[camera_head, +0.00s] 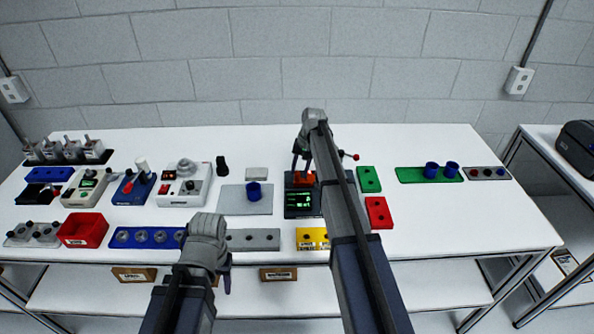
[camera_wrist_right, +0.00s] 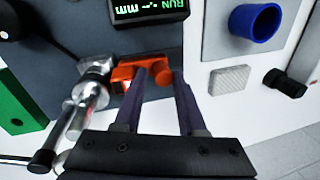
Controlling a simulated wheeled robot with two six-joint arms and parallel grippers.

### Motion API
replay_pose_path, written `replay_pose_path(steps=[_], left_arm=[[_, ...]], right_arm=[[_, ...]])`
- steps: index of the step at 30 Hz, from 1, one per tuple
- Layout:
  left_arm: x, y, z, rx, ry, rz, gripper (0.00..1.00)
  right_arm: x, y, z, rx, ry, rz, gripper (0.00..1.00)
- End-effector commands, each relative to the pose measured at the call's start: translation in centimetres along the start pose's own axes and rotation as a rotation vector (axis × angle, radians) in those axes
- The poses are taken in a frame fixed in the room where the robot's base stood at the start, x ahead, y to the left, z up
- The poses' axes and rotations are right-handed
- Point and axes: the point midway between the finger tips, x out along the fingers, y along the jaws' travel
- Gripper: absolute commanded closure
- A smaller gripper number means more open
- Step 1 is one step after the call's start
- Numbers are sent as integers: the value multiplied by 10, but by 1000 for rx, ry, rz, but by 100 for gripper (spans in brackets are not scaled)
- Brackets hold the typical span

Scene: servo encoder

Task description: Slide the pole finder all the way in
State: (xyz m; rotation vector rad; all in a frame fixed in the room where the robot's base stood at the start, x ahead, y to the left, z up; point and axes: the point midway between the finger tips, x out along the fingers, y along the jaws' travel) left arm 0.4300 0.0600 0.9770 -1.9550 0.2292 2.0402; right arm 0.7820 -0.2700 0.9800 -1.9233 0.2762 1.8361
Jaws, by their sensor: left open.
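The orange piece (camera_head: 303,179), which I take to be the pole finder, sits on the dark unit with the green-lit display (camera_head: 299,201). In the right wrist view the orange piece (camera_wrist_right: 125,73) lies by the display (camera_wrist_right: 150,8), and its rounded end is between my fingers. My right gripper (camera_wrist_right: 164,75) has a finger on each side of that end, with little or no gap. In the head view my right gripper (camera_head: 301,165) points down onto the piece. How far the piece is in cannot be told. My left gripper (camera_head: 227,280) is open and empty at the table's front edge.
A metal cylinder with a black-ended rod (camera_wrist_right: 88,95) is close left of my right fingers. A blue cup (camera_head: 254,192) stands on a grey plate (camera_head: 232,205) left of the unit. Green (camera_head: 368,180) and red (camera_head: 378,213) blocks lie to the right. The table's right front is clear.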

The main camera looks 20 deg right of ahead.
Motion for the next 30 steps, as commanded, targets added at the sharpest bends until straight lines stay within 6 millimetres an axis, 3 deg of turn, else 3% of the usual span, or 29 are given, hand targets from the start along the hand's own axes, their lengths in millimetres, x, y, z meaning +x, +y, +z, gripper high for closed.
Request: replay_pose_path(steps=[11, 30], left_arm=[[-6, -1, 0, 0, 0, 0, 50], [-76, -7, 4, 0, 0, 0, 50]], right_arm=[[-6, 1, 0, 1, 1, 2, 59], [-77, -1, 0, 0, 0, 0, 59]])
